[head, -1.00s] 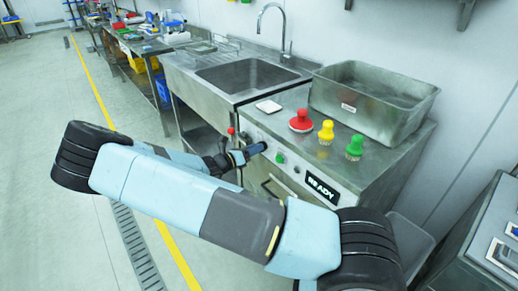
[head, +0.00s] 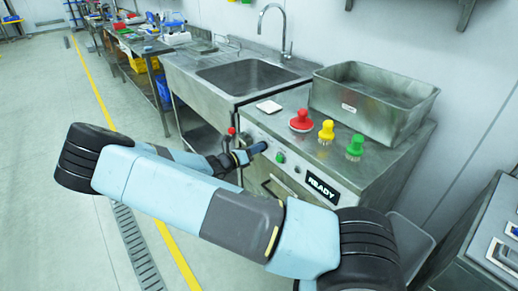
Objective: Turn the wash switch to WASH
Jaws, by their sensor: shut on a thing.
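My gripper (head: 254,150) is at the left part of the front panel of the steel wash unit (head: 300,176). It appears shut on the wash switch, which the fingers hide, so its position and marking cannot be read. A green button (head: 281,158) sits just right of the fingers on the panel. A black display (head: 322,188) reading READY is further right. A red-topped lever (head: 231,131) stands up just left of the gripper.
A red brush (head: 301,121), a yellow brush (head: 326,132), a green brush (head: 355,148) and a steel basin (head: 372,102) stand on the unit top. A sink (head: 245,75) is behind left. Another control panel (head: 500,255) is at the lower right.

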